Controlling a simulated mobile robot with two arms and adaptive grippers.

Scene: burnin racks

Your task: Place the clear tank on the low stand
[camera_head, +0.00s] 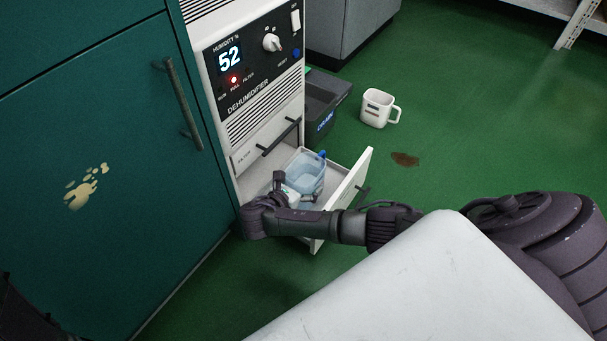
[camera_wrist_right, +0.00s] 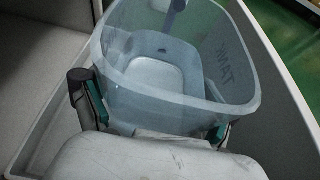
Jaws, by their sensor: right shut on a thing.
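The clear tank (camera_head: 308,174) is pale blue and see-through, with the word TANK on its wall and a blue part at its top. It sits in the pulled-out white drawer (camera_head: 350,190) of the dehumidifier. My right gripper (camera_head: 282,190) reaches into the drawer at the tank's near side. In the right wrist view the tank (camera_wrist_right: 180,85) looks empty, and the right gripper (camera_wrist_right: 155,122) is shut on it, one teal-padded finger at each side. I cannot make out a low stand. My left gripper is not in view.
The dehumidifier (camera_head: 255,95) shows 52 and a red light. A dark bin marked DRAIN (camera_head: 325,105) stands beside it. A white mug-shaped jug (camera_head: 376,108) and a brown stain (camera_head: 405,159) are on the green floor. A teal cabinet (camera_head: 110,140) stands left. Floor beyond the drawer is mostly clear.

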